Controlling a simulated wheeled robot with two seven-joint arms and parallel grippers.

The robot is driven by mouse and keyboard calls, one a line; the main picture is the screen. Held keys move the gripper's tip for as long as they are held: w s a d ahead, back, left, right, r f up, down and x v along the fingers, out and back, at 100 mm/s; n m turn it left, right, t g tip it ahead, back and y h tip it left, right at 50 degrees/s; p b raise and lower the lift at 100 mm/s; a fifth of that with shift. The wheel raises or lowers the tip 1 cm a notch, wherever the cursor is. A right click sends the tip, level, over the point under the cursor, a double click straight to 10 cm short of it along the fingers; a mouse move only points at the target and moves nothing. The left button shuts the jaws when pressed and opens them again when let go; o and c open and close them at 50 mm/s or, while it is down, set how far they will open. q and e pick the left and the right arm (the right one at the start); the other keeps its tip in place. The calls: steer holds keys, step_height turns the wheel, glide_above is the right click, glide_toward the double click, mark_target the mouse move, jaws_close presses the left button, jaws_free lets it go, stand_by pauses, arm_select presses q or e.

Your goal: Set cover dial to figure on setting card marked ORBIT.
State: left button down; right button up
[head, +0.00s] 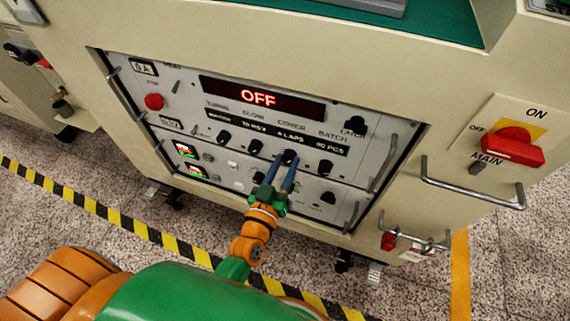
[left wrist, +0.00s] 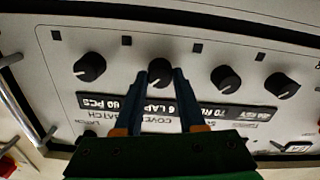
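The cover dial (head: 290,157) is a black knob on the white control panel (head: 215,168), below the label COVER and the readout 6 LAPS (head: 291,136). My left gripper (head: 285,162) reaches it from below in the head view. In the left wrist view, where the panel appears upside down, the cover dial (left wrist: 160,70) sits between the blue fingertips of my left gripper (left wrist: 160,76). The fingers lie close against both its sides, with no clear gap. The dial's pointer is hard to make out. No setting card marked ORBIT and no right gripper show.
Other black knobs stand beside the cover dial, including the batch knob (head: 326,167) and the slow knob (head: 256,146). A red display (head: 258,97) reads OFF. Metal handles (head: 384,163) flank the panel. A red main switch (head: 513,146) is at right. Striped tape (head: 130,222) crosses the floor.

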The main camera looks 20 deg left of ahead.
arm_select(q)
steer(key=shift+n, duration=0.4)
arm_select(e)
steer(key=shift+r, duration=0.15)
arm_select(q)
steer(key=shift+n+p, duration=0.45)
steer(key=shift+n, duration=2.05)
arm_select(e)
steer(key=shift+s+a+r, duration=0.3)
steer(key=shift+a+r, duration=0.15)
steer(key=shift+a, duration=0.15)
steer(key=shift+d, duration=0.4)
arm_select(q)
steer(key=c, duration=0.5)
jaws_free()
steer(key=shift+s+p, duration=0.1)
steer(key=shift+p, duration=0.2)
arm_select(e)
steer(key=shift+a, duration=0.15)
